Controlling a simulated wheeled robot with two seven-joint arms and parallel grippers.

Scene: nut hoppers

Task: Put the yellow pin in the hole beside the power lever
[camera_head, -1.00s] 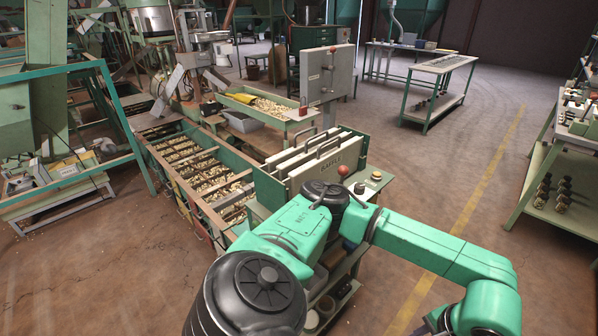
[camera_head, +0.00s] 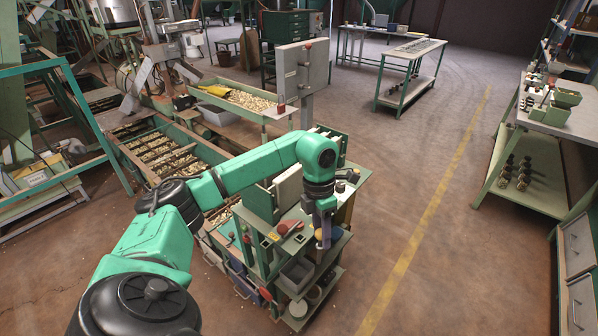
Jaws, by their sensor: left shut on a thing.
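My left gripper (camera_head: 323,238) points down over the right front end of the small green bench. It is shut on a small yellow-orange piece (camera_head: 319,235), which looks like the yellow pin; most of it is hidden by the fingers. A red-knobbed lever (camera_head: 291,227) lies on the bench top to the left of the gripper; I cannot tell if it is the power lever. Small dark square fittings (camera_head: 299,239) sit near it. The pin hole is too small to make out. My right gripper is not in view.
Grey bins (camera_head: 296,272) stand on the shelf below the bench top. A grey upright panel (camera_head: 302,68) stands behind my arm. A long hopper (camera_head: 148,150) of nuts runs to the left. Floor to the right, with a yellow line, is clear.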

